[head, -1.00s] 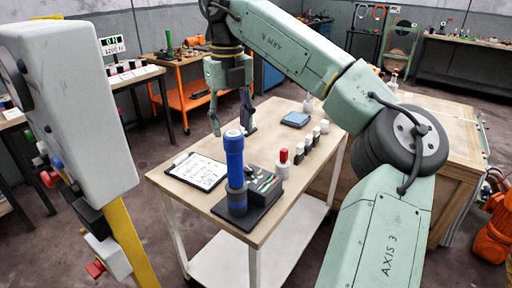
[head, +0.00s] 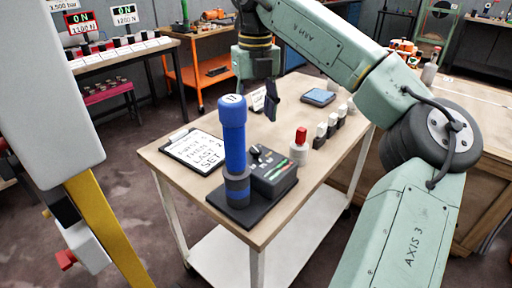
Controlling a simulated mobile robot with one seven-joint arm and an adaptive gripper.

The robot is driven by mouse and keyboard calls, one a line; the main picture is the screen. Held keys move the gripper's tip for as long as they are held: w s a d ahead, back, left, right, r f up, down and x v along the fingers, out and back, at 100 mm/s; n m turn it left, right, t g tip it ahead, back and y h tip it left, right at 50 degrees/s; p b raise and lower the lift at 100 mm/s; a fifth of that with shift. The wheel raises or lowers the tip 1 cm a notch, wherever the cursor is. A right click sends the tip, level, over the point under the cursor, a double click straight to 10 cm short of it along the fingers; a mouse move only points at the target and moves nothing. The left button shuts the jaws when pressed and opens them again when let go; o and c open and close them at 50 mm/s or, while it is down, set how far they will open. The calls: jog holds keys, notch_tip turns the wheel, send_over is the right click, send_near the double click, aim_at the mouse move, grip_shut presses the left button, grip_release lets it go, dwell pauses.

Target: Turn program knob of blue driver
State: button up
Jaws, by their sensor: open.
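The blue driver (head: 233,140) stands upright on a dark base on the table, with a grey collar low on its shaft. A dark box (head: 274,178) with green and red strips sits beside it on the same base. A small dark knob (head: 256,150) shows on the box's top, near the driver; I cannot tell if it is the program knob. My gripper (head: 260,100) hangs open and empty above the table, beyond the driver and apart from it.
A clipboard with writing (head: 198,150) lies left of the driver. A red-topped white block (head: 300,146) and several white-and-dark blocks (head: 327,126) stand to the right. A blue pad (head: 319,97) lies farther back. The wooden table's (head: 293,215) front right is clear.

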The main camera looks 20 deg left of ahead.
aim_at(256, 149)
notch_tip(256, 149, down, 9)
jog(key=shift+f+p, duration=0.1)
jog(key=shift+p, duration=0.4)
grip_shut()
dwell(0.4)
